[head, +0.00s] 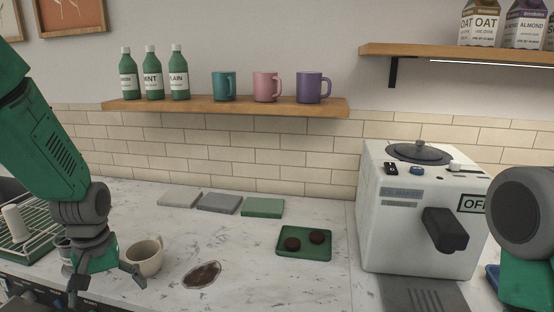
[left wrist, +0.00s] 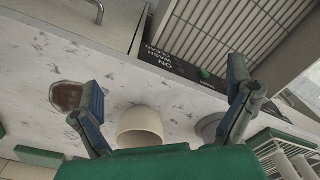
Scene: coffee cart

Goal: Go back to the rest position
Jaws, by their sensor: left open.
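My left gripper (head: 106,282) hangs low over the counter at the left of the head view. Its fingers are spread apart with nothing held between them. A cream cup (head: 146,256) stands on the counter just right of it. In the left wrist view the cup (left wrist: 138,125) shows beyond the open gripper (left wrist: 165,75), apart from both fingers. A greyish round vessel (left wrist: 207,126) is partly hidden by the right-hand finger there. My right arm shows at the right edge of the head view, but its gripper is out of frame.
A brown spill (head: 202,275) lies right of the cup. Folded cloths (head: 220,203) lie behind. A white machine (head: 415,215) stands at right, a dish rack (head: 30,240) at left. A shelf (head: 225,106) hangs above.

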